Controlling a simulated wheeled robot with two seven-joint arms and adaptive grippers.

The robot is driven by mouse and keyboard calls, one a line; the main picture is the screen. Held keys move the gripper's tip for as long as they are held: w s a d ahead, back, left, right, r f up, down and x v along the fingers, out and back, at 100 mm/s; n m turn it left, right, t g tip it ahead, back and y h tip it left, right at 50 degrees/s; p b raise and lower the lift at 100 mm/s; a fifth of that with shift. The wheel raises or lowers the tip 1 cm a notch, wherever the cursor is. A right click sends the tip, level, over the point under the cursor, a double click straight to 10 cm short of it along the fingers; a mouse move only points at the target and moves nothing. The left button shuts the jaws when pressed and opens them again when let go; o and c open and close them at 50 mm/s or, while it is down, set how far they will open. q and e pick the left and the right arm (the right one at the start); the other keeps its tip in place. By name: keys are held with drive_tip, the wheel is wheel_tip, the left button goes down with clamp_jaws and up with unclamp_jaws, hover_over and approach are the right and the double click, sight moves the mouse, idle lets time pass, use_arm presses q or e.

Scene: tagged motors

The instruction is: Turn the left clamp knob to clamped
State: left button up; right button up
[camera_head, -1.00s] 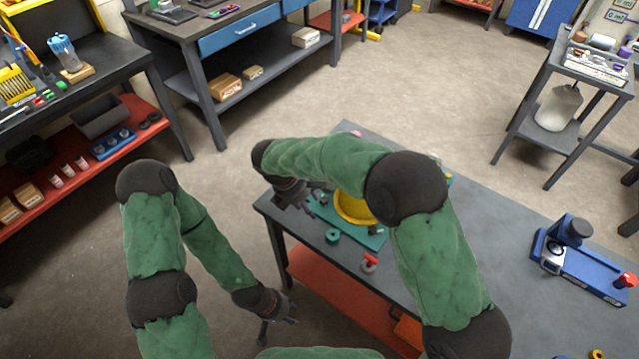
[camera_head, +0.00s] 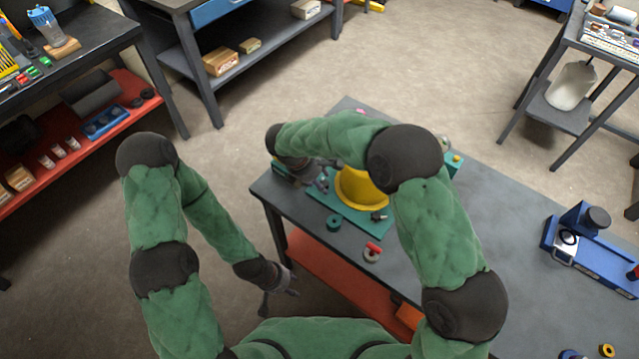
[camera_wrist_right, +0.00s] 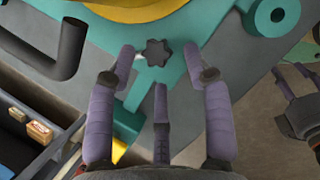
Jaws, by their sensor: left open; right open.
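A dark star-shaped clamp knob (camera_wrist_right: 157,53) sits on the teal base plate (camera_wrist_right: 215,40) in the right wrist view. My right gripper (camera_wrist_right: 160,62) is open, its fingertips on either side of the knob with a gap to each; I cannot tell whether they reach its height. In the head view my right gripper (camera_head: 318,178) is over the left end of the teal plate (camera_head: 345,212), beside the yellow round part (camera_head: 360,190). Another small dark knob (camera_head: 378,216) is at the plate's front right. My left gripper (camera_head: 280,282) hangs open and empty in front of the table.
A teal ring (camera_head: 333,223) and a red and grey part (camera_head: 372,252) lie on the grey table (camera_head: 480,230) before the plate. A blue fixture (camera_head: 590,240) stands at the right. A dark bent bar (camera_wrist_right: 62,52) is left of the knob in the wrist view.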

drive_tip(key=shift+d+f, duration=0.15)
drive_tip(key=shift+f, duration=0.4)
drive_tip(key=shift+f, duration=0.1)
clamp_jaws()
